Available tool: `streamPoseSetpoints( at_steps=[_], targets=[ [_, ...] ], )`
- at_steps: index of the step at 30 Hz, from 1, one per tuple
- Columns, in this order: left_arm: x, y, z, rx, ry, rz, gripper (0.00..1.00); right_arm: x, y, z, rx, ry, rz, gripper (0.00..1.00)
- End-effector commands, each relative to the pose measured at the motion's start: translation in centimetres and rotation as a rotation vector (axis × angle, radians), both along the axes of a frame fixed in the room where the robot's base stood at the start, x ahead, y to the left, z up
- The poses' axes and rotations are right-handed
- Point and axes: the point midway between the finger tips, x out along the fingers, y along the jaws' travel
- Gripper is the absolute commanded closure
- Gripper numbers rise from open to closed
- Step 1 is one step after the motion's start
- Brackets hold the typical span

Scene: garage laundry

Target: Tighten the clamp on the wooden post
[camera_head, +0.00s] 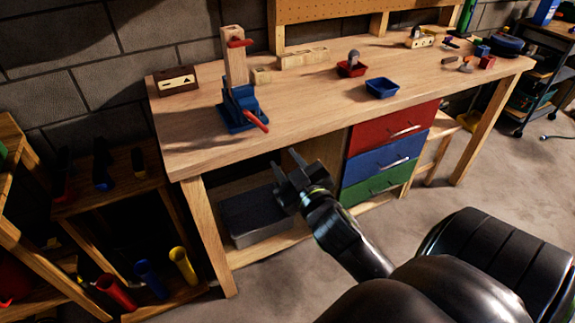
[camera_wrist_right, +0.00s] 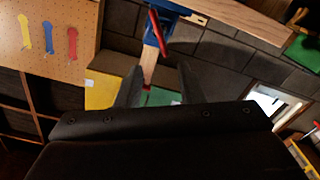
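The wooden post (camera_head: 234,60) stands upright on the workbench near its left end. A blue clamp (camera_head: 240,108) with a red handle (camera_head: 256,121) sits at its foot, the handle pointing toward the bench's front edge. A smaller red piece (camera_head: 240,43) crosses the post near its top. My right gripper (camera_head: 292,165) is open and empty, in front of the bench and apart from the clamp. In the right wrist view, the open fingers (camera_wrist_right: 158,85) have the post (camera_wrist_right: 149,66), blue clamp (camera_wrist_right: 153,38) and red handle (camera_wrist_right: 157,30) beyond them. My left gripper is not in view.
On the workbench (camera_head: 310,95) are a wooden box (camera_head: 176,79), wooden blocks (camera_head: 302,57), a red tray (camera_head: 351,69) and a blue tray (camera_head: 382,88). Red, blue and green drawers (camera_head: 385,160) are under it. A grey bin (camera_head: 255,217) sits below. Low shelves stand left.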

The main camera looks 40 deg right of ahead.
Motion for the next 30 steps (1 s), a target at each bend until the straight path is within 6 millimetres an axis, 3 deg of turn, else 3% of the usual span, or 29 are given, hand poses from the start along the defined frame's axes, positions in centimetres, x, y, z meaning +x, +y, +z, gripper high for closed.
streamPoseSetpoints(
  at_steps=[11, 16, 20, 25, 30],
  targets=[
    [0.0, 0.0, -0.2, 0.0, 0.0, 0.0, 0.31, -0.3, 0.1, -0.1, -0.005, 0.0, 0.0, 0.65],
    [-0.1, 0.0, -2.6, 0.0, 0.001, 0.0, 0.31, -0.1, 0.0, -0.6, -0.121, 0.022, 0.001, 0.65],
    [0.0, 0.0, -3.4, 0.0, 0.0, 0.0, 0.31, 0.0, -0.1, -0.3, -0.198, 0.042, 0.002, 0.65],
    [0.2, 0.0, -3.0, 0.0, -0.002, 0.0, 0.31, 1.4, -0.4, 0.1, -0.212, 0.048, 0.001, 0.65],
    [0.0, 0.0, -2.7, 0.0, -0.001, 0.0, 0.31, 4.6, -1.2, 0.2, -0.21, 0.046, 0.001, 0.65]
  ],
)
